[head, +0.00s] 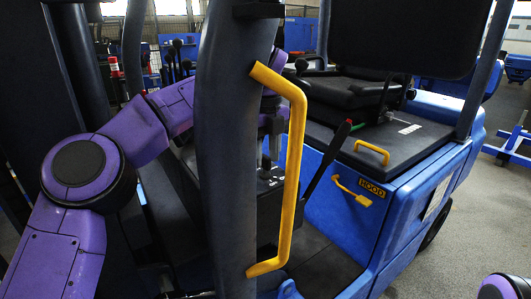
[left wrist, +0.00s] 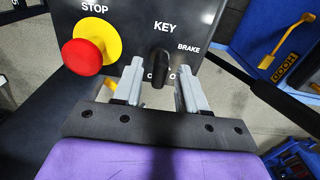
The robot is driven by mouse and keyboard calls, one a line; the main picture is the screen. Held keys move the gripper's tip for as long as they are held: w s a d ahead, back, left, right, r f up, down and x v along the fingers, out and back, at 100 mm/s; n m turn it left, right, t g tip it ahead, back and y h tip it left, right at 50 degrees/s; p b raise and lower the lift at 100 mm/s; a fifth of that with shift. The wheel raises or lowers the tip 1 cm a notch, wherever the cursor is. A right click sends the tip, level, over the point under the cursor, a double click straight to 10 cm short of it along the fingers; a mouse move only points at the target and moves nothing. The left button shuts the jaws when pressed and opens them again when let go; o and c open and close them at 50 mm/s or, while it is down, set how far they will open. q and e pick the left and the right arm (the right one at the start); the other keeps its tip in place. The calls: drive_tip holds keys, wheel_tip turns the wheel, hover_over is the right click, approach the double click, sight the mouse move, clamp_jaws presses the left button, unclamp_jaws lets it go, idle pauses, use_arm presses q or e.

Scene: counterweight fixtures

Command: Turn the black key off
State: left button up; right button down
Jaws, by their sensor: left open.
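The black key (left wrist: 159,66) is a dark knob under the white word KEY on a black panel (left wrist: 205,22) in the left wrist view. Its handle stands roughly upright in the picture. Lettering below it is partly covered. My left gripper (left wrist: 160,78) is open, one grey finger on each side of the key; I cannot tell whether either touches it. In the head view, my left gripper (head: 266,150) is partly hidden behind the dark post and yellow handle, above the dark console. The key is hidden there. My right gripper is out of view.
A red stop button on a yellow base (left wrist: 88,52) sits left of the key. A black brake lever (head: 328,160) rises right of the console. The dark post (head: 228,150) and yellow grab handle (head: 297,150) stand close to my left arm. A seat (head: 345,92) is behind.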

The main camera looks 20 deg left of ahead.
sight(265, 156)
use_arm(q)
wheel_tip(265, 156, up, 10)
drive_tip(key=p, duration=0.4)
drive_tip(key=shift+r+p, duration=0.25)
drive_tip(key=shift+p, duration=0.15)
